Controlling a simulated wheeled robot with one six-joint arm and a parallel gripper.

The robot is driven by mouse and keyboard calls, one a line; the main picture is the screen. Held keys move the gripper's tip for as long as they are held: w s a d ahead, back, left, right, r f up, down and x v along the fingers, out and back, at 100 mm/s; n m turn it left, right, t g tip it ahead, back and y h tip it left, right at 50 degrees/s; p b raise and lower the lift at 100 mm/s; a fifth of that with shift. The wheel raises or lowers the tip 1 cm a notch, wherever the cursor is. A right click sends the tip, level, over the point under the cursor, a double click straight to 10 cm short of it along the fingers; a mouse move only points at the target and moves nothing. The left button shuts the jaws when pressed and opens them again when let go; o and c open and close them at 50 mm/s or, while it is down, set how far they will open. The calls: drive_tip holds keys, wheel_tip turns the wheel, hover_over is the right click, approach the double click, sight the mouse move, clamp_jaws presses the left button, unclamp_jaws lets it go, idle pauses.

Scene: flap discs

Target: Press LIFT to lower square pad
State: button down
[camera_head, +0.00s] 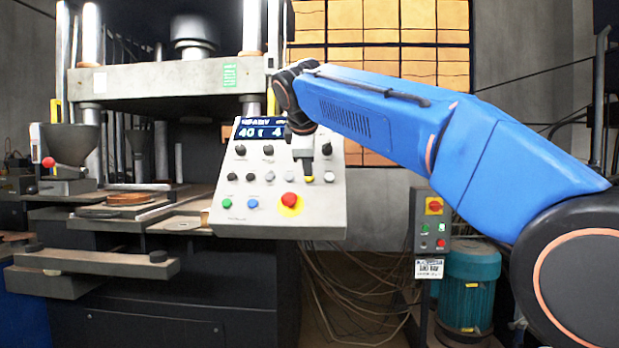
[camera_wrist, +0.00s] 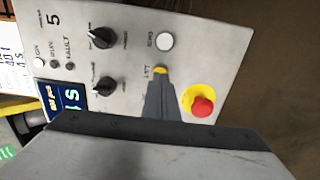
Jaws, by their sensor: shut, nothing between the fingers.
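A brown round disc (camera_head: 127,199) lies on the press table. I cannot pick out a square pad.
A red emergency stop on a yellow ring (camera_wrist: 202,106) sits close beside the tip. A white button (camera_wrist: 164,41) and black knobs (camera_wrist: 101,38) are near. A lit display (camera_head: 262,128) tops the panel. A teal motor (camera_head: 468,290) stands right.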

drive_tip(key=v, duration=0.6)
idle(0.6)
drive_tip(key=shift+s, duration=0.15)
